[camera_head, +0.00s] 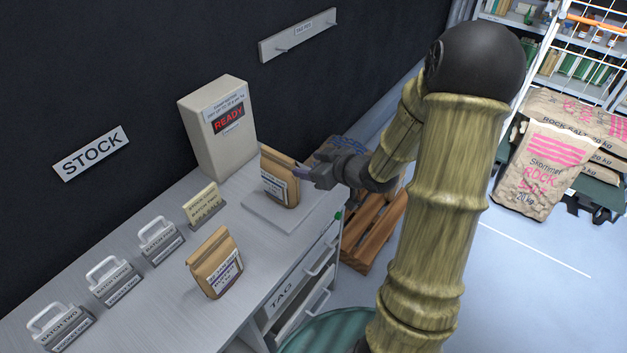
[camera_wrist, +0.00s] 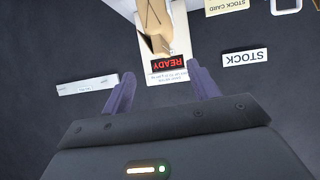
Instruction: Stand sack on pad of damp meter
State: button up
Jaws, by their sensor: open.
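The damp meter (camera_head: 215,130) is a cream box against the dark wall, with a red READY display. Its flat grey pad (camera_head: 262,222) lies in front of it on the counter. A brown paper sack (camera_head: 278,180) with a white label stands upright on the pad; its folded top shows in the wrist view (camera_wrist: 153,22). A second brown sack (camera_head: 214,264) stands on the counter nearer to me. My gripper (camera_head: 303,172) is open beside the right side of the sack on the pad. In the wrist view its purple fingers (camera_wrist: 161,76) are apart with nothing between them.
A stock card (camera_head: 203,204) and several batch tags with handles (camera_head: 115,281) line the counter's wall side. A wooden pallet (camera_head: 372,232) stands beyond the counter's end. Rock salt bags (camera_head: 541,170) lie at the right. The floor between is clear.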

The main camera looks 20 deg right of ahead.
jog(key=s+a+m+g+h, duration=0.2)
jog(key=s+m+g+h, duration=0.1)
jog(key=s, duration=0.6)
jog(key=s+a+m+g+h, duration=0.2)
jog(key=s+g, duration=0.3)
jog(key=s, duration=0.4)
jog(key=shift+r+m+h, duration=0.4)
jog(key=shift+m+h, duration=0.1)
jog(key=shift+m, duration=0.1)
